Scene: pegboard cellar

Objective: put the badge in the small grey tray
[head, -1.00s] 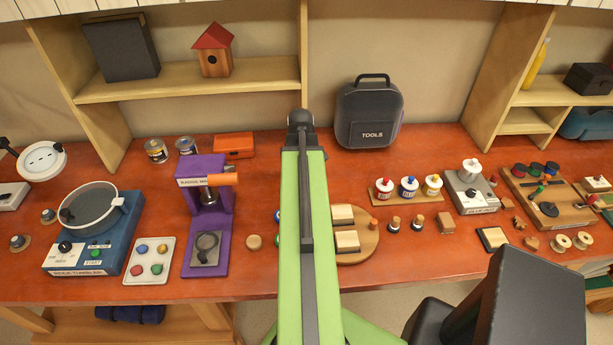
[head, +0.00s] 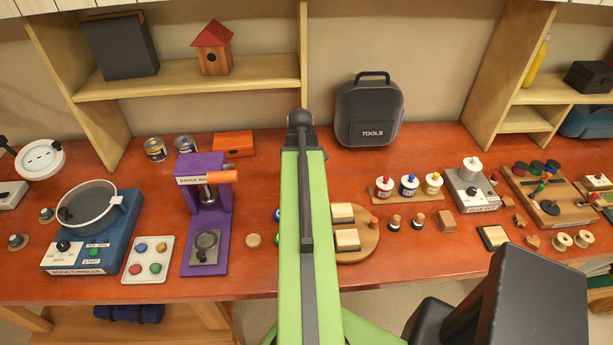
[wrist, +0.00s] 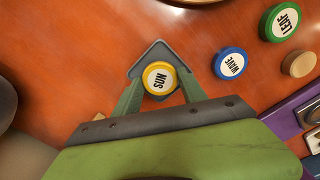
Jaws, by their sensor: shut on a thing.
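In the wrist view the yellow-rimmed badge (wrist: 159,78) marked SUN lies between the green fingers of my gripper (wrist: 160,83), which is shut on it. A grey angular shape (wrist: 152,49) frames the badge's far side. I cannot tell whether it is the small grey tray under the badge or part of my fingertips. The badge's height above the bench is unclear. In the head view my green arm hides my gripper and the badge.
A blue WAVE badge (wrist: 230,64) and a green LEAF badge (wrist: 281,23) lie to the right in the wrist view, beside a wooden disc (wrist: 298,63). The purple badge maker (head: 208,220) stands left of my arm. Bare orange bench (wrist: 75,60) shows left of my gripper.

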